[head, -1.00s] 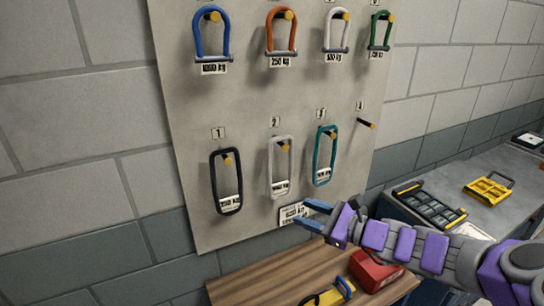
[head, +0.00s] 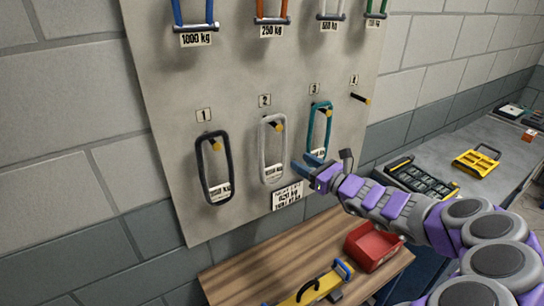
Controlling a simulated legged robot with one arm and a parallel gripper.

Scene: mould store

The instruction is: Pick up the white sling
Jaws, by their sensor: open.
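The white sling (head: 264,151) is a long pale loop with a weight label at its bottom. It hangs from a yellow-tipped peg under number 2 on the grey board. My gripper (head: 302,167) has blue fingers and is open and empty. In the picture it lies just right of the white sling's lower half, below the teal sling (head: 311,124). No contact with the white sling shows, and I cannot tell how far the fingers are from the board. My gripper hides part of the teal sling's lower end.
A black sling (head: 199,165) hangs left on peg 1; peg 4 (head: 360,98) is bare. Shackles hang above. A label plate (head: 287,196) is below the white sling. A wooden bench (head: 235,284) holds a red bin (head: 372,246) and a yellow tool (head: 312,288).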

